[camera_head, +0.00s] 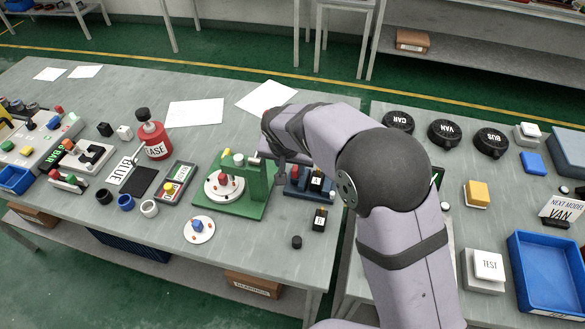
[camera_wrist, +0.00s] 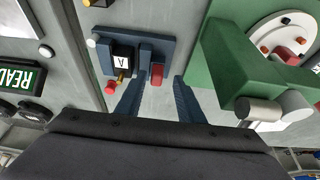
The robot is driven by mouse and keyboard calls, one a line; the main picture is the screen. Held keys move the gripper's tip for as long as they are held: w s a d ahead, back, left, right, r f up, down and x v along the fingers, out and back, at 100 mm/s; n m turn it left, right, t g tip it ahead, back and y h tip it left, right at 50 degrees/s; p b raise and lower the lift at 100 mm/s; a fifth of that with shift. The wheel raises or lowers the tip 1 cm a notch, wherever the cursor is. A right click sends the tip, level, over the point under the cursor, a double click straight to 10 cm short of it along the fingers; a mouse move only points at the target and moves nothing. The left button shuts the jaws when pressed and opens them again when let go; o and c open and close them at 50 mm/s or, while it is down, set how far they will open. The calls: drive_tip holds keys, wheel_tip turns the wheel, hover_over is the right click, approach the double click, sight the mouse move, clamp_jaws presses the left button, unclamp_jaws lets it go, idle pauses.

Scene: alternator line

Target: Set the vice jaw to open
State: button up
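The vice (camera_head: 295,190) is a dark blue fixture near the table's right end, right of the green press. In the wrist view the vice (camera_wrist: 101,61) holds a black block marked A (camera_wrist: 121,58). A blue upright piece stands right of the block, with a red piece (camera_wrist: 157,72) beside it. A red knob (camera_wrist: 111,87) and a brass part show below the block. My gripper (camera_wrist: 157,98) is open and empty, its two blue fingers apart at the vice's near side. I cannot tell whether they touch it.
The green press (camera_head: 252,190) stands close left of the vice; its arm (camera_wrist: 240,70) is near my right finger in the wrist view. A black block marked B (camera_head: 320,219) and a small black cylinder (camera_head: 296,242) lie in front. A gap separates two tables.

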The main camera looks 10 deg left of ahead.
drive_tip(key=b+v, duration=0.1)
drive_tip(key=v, duration=0.5)
drive_tip(key=shift+b, duration=0.3)
drive_tip(key=s+d+f+g, duration=0.1)
drive_tip(key=s+d, duration=0.3)
drive_tip(key=d, duration=0.4)
drive_tip(key=s+d+f+g, duration=0.1)
drive_tip(key=s+d, duration=0.3)
drive_tip(key=d, duration=0.4)
drive_tip(key=s+d+f+g, duration=0.1)
drive_tip(key=s+d, duration=0.3)
drive_tip(key=d, duration=0.4)
drive_tip(key=shift+d+f+h, duration=0.3)
drive_tip(key=shift+d+f, duration=0.05)
drive_tip(key=shift+f, duration=0.35)
drive_tip(key=shift+g, duration=0.8)
drive_tip(key=s+d+f, duration=0.1)
drive_tip(key=s, duration=0.2)
drive_tip(key=s+d, duration=0.2)
drive_tip(key=s, duration=0.1)
drive_tip(key=s+d+f, duration=0.1)
drive_tip(key=s, duration=0.2)
drive_tip(key=shift+d+f, duration=0.3)
drive_tip(key=shift+d, duration=0.1)
drive_tip(key=shift+s, duration=0.15)
